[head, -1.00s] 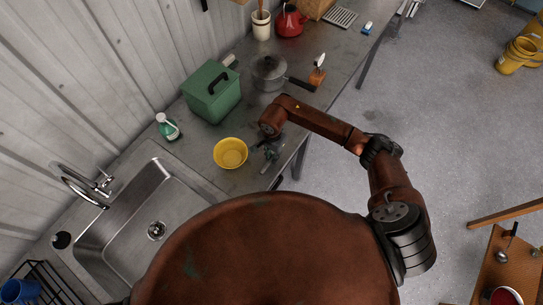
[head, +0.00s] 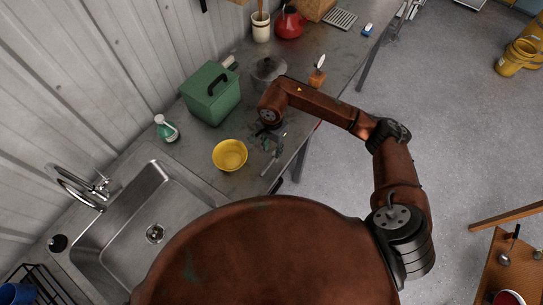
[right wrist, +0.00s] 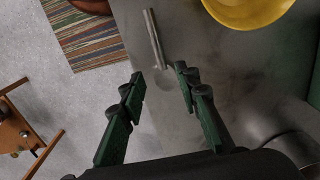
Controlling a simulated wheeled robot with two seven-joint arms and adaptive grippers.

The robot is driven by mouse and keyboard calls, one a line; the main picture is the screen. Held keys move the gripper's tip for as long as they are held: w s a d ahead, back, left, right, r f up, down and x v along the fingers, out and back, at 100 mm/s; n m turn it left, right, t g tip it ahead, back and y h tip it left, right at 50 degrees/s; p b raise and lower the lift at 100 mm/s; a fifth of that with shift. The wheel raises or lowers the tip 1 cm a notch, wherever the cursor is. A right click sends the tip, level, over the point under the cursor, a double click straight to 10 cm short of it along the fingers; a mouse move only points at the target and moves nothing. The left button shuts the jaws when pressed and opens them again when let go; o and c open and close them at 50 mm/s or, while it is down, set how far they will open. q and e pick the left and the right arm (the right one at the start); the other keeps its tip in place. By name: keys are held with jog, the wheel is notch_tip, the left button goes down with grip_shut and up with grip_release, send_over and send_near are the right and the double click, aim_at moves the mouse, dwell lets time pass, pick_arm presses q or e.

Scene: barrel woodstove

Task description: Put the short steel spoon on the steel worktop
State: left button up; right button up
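The steel spoon (right wrist: 153,40) lies on the grey steel worktop (right wrist: 225,80) in the right wrist view. Its straight handle points away and its faint bowl end is near my fingertips. My right gripper (right wrist: 159,76) is open, with its two green-black fingers apart on either side of the bowl end and not touching it. My left gripper is not in view.
The yellow bowl (right wrist: 245,8) is close to the spoon. A green box (head: 210,92), a lidded pot (head: 268,70) and a green-white bottle (head: 166,128) stand behind. The sink (head: 140,225) is at the left. Open floor (head: 440,130) lies beyond the worktop edge.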

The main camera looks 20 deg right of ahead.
jog(key=shift+r+b, duration=0.35)
jog(key=shift+r, duration=1.75)
